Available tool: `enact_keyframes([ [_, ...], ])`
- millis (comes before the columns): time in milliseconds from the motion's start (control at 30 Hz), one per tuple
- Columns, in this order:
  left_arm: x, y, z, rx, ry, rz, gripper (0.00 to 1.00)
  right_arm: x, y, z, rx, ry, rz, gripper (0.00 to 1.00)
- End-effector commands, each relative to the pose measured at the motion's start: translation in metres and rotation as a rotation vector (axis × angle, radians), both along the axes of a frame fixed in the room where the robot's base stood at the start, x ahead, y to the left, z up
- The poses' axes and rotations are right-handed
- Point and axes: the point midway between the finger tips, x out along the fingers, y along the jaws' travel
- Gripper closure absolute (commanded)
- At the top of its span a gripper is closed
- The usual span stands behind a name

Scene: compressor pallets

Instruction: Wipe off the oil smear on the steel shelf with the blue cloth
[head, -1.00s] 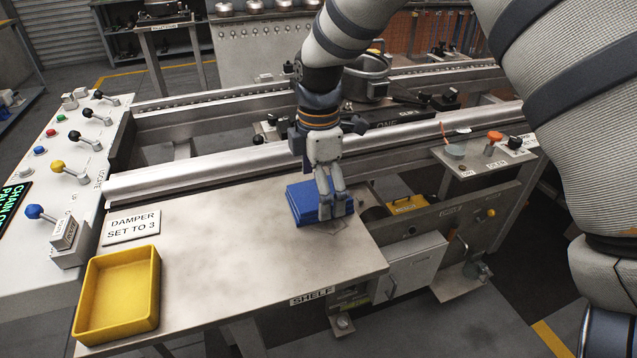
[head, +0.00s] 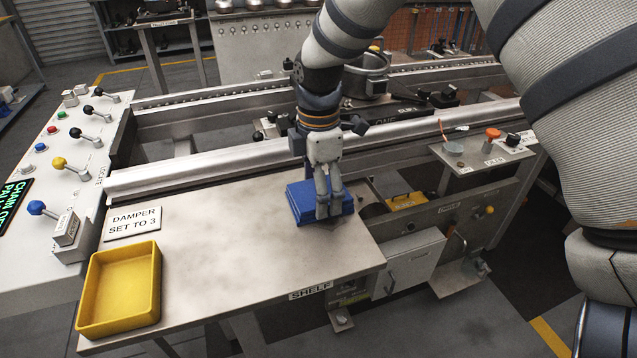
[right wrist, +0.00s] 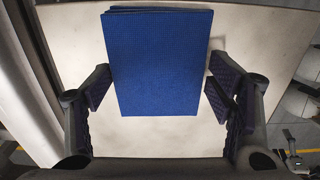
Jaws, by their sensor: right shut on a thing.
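The blue cloth (head: 304,203) is a folded, layered pad lying flat near the back right of the steel shelf (head: 250,270). My right gripper (head: 328,212) points down over its right part and is shut on it. In the right wrist view the cloth (right wrist: 160,62) fills the space between the two fingers (right wrist: 160,92). No distinct oil smear shows on the bare shelf; there is only faint grey mottling. What lies under the cloth is hidden. My left gripper is not in view.
A lever panel (head: 50,190) is further left. A rail (head: 240,170) runs behind the shelf. A small side stand (head: 480,158) is at right. The shelf's middle is clear.

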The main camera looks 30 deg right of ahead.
Motion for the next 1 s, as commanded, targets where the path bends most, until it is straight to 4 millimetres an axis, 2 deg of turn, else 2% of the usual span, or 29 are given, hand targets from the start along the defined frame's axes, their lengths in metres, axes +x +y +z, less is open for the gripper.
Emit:
enact_keyframes([
  [33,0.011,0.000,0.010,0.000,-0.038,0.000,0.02,-0.010,0.002,0.009,0.001,-0.003,0.001,0.48],
  [200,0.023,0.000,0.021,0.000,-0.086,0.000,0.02,-0.028,0.006,0.007,0.002,-0.004,0.000,0.48],
  [367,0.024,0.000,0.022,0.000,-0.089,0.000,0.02,-0.035,0.008,0.003,0.002,0.004,0.001,0.48],
  [700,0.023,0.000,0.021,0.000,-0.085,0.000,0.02,-0.069,0.017,0.003,0.001,0.005,0.000,0.48],
  [833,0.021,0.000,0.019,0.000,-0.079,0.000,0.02,-0.068,0.017,0.002,0.002,0.005,0.000,0.48],
  [1000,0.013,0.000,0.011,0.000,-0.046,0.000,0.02,-0.046,0.011,-0.001,0.003,0.008,-0.001,0.48],
])
